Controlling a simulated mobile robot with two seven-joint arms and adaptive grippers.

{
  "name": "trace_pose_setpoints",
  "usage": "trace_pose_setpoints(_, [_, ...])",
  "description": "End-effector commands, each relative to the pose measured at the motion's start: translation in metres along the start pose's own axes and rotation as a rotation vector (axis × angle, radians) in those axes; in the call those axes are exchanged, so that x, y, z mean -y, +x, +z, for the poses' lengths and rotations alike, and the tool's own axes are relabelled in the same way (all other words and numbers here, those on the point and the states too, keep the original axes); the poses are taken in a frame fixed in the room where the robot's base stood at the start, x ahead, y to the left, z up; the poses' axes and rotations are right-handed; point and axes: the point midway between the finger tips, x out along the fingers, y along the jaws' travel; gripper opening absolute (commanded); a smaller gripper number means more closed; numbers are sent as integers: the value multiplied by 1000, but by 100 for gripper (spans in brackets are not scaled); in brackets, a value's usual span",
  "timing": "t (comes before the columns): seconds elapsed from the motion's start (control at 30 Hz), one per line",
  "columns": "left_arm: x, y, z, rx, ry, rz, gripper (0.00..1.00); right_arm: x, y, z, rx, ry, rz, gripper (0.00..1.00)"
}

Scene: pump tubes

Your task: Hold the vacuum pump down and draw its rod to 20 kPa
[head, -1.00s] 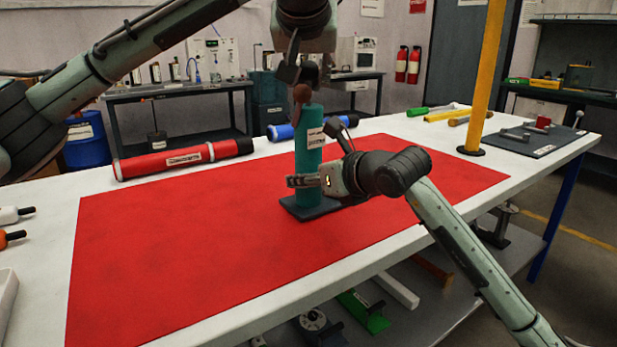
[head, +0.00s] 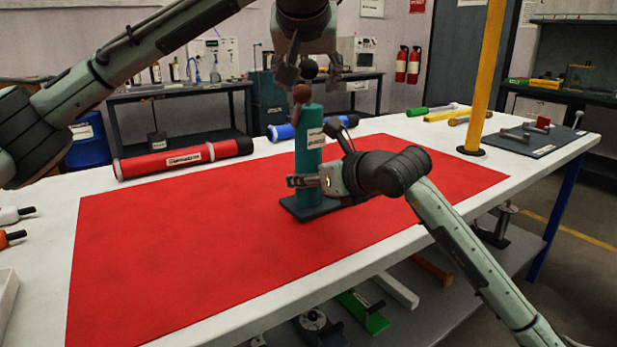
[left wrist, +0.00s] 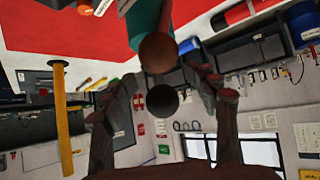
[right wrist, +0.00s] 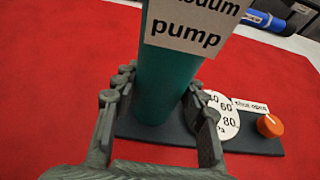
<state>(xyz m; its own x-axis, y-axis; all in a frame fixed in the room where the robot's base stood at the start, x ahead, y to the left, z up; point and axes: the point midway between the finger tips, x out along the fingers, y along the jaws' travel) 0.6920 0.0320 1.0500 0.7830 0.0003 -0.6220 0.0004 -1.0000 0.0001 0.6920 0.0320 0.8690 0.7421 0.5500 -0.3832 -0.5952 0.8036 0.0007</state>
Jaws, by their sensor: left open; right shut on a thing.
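The vacuum pump (head: 309,150) is an upright teal cylinder on a dark base plate (head: 312,210), standing on the red mat. My right gripper (right wrist: 158,88) is shut on the lower pump cylinder. The right wrist view shows a white dial (right wrist: 222,115), partly hidden by a finger, its reading not visible, and an orange knob (right wrist: 270,126) on the base.
The red mat (head: 180,260) is clear left of the pump. A red tube (head: 185,160) and a blue tube (head: 283,131) lie behind it. A yellow post (head: 484,80) stands at the right, near a dark board (head: 535,141) with small parts.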

Motion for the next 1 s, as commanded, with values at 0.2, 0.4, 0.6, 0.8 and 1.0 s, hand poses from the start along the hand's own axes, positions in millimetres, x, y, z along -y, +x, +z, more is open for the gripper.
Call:
trace_pose_setpoints(0.2, [0, -5, 0, -1, 0, 1, 59, 0, 0, -1, -1, 0, -1, 0])
trace_pose_setpoints(0.4, [0, -25, -1, -2, 1, 1, 59, 0, 0, 0, -1, 0, -1, 0])
trace_pose_setpoints(0.6, [-1, -44, 0, -2, 1, 1, 59, 0, 0, 0, -1, 0, -1, 0])
trace_pose_setpoints(0.8, [-1, -64, 0, -1, 0, 2, 59, 0, 0, 0, -1, -1, -1, 0])
trace_pose_setpoints(1.0, [0, -79, 0, -1, 0, 1, 59, 0, 0, 0, 0, -1, -1, 0])
